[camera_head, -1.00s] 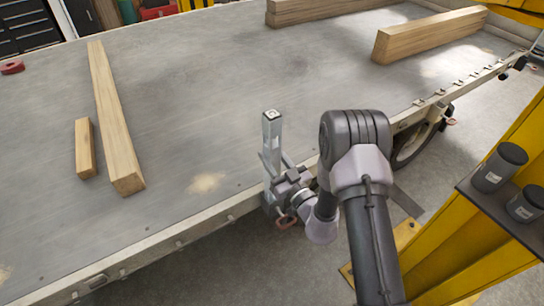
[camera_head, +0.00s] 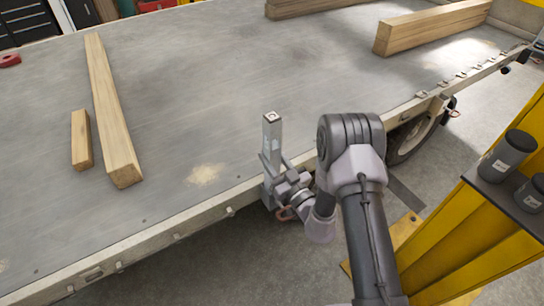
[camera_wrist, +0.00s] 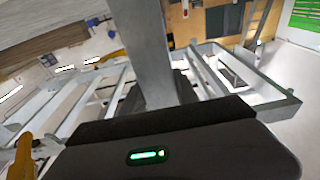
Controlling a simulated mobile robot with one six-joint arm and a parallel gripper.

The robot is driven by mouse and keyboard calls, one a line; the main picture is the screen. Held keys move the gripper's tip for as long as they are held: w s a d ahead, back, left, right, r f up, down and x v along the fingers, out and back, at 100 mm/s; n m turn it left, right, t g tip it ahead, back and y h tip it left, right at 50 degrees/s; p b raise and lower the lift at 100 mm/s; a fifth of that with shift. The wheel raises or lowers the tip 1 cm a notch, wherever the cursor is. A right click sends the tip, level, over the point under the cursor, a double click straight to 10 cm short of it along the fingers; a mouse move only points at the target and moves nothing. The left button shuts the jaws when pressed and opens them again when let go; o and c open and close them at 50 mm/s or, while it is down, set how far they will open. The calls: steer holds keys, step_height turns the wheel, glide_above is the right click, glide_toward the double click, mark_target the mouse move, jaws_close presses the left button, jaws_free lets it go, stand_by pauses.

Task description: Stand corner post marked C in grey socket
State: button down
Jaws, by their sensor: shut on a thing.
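A grey metal post (camera_head: 271,133) stands about upright at the near edge of the trailer bed. Its top end carries a small pale mark, too small to read as C. My gripper (camera_head: 273,166) is shut on the post's lower part. In the wrist view the post (camera_wrist: 146,50) rises between the fingers of my gripper (camera_wrist: 160,92) and leans slightly in the picture.
The trailer bed (camera_head: 220,100) carries a long timber (camera_head: 110,110), a short timber (camera_head: 81,140) and more timbers at the back. A yellow frame (camera_head: 465,215) with dark cups (camera_head: 507,156) stands at the right. A wheel (camera_head: 410,138) shows beneath the bed edge.

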steer(key=c, duration=0.8)
jaws_free()
steer(key=shift+c, duration=0.2)
